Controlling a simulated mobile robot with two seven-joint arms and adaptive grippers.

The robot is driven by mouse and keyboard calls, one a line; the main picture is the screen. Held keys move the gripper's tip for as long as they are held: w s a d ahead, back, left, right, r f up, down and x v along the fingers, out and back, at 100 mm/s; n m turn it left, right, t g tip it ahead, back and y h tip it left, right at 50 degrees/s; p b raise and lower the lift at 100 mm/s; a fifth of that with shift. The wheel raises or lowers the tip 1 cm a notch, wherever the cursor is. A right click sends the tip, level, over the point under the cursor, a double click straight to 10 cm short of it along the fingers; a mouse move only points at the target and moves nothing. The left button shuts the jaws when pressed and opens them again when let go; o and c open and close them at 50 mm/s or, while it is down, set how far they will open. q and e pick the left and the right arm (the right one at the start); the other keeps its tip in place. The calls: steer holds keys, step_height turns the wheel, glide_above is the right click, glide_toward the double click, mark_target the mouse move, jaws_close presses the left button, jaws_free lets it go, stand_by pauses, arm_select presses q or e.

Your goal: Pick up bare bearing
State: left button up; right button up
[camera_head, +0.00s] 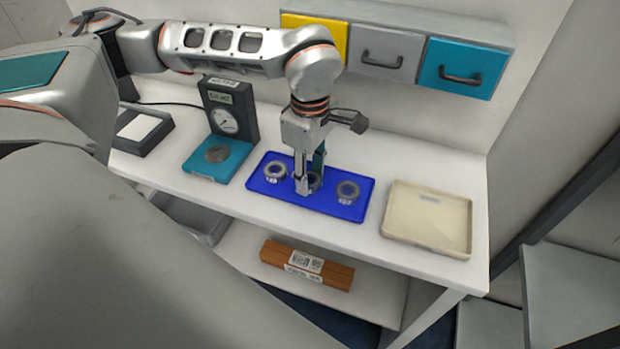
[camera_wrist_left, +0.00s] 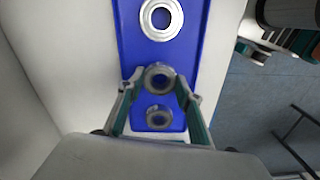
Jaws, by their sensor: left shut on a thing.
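A blue tray (camera_head: 332,207) on the white table holds several ring-shaped metal bearings. The left bearing (camera_head: 275,171) and the right bearing (camera_head: 347,190) stand clear of my gripper. My left gripper (camera_head: 309,184) points down over the tray and is shut on the middle bearing (camera_head: 316,181), which its fingers partly hide. In the left wrist view, the fingers (camera_wrist_left: 160,84) stand on both sides of the held bearing (camera_wrist_left: 158,76). A wider silver-rimmed bearing (camera_wrist_left: 162,14) lies beyond it and another bearing (camera_wrist_left: 159,116) lies nearer. I cannot tell whether the held bearing is lifted. My right gripper is not in view.
A beige tray (camera_head: 400,238) stands right of the blue tray. A dial gauge (camera_head: 226,120) and a teal plate with a grey disc (camera_head: 217,155) stand to the left. Yellow, grey and teal drawers (camera_head: 462,68) line the wall. A brown box (camera_head: 307,266) lies on the lower shelf.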

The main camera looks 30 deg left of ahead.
mark_target(310, 179)
arm_select(q)
steer(key=shift+r, duration=0.15)
step_height(310, 179, up, 20)
steer(key=shift+p, duration=0.45)
